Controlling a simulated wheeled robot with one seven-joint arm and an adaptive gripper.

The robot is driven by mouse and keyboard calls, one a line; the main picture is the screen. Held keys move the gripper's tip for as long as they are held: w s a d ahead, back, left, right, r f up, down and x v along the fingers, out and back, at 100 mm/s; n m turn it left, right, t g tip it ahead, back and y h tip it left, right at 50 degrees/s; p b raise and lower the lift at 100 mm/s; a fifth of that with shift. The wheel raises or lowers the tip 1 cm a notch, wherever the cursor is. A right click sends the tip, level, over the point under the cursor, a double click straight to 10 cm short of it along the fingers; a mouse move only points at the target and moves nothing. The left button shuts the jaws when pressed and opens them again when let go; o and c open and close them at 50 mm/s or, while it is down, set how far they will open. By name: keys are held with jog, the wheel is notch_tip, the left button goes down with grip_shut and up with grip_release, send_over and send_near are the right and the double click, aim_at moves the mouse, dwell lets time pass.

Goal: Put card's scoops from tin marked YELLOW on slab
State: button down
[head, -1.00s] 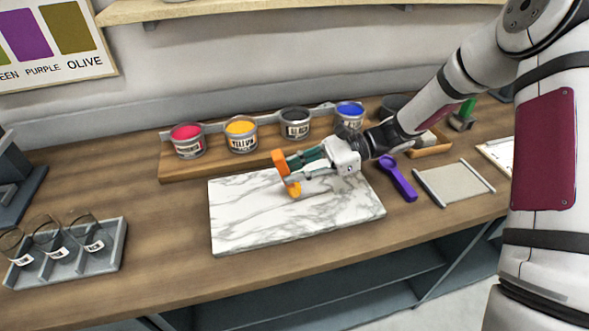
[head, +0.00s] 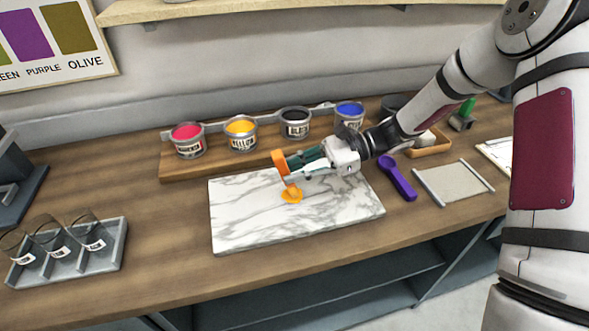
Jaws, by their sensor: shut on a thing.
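My gripper (head: 300,165) is above the middle of the marble slab (head: 240,222), shut on an orange scoop (head: 280,160). The scoop is tilted, its lower end close over the slab. A yellow-orange lump of ink (head: 291,196) lies on the slab right under it; whether it still touches the scoop I cannot tell. The tin marked YELLOW (head: 242,142) stands open on the wooden riser behind the slab, with yellow-orange ink in it. A white sheet (head: 497,150), perhaps the card, lies cut off at the right; its writing is not readable.
Red (head: 188,146), black (head: 295,130) and blue (head: 350,122) tins share the riser. A purple scoop (head: 398,180) lies right of the slab, beside a flat grey tray (head: 455,182). Glasses stand in a grey rack (head: 115,262) at left.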

dwell(0.8)
jog(key=shift+r+p, duration=1.1)
jog(key=shift+r, duration=1.45)
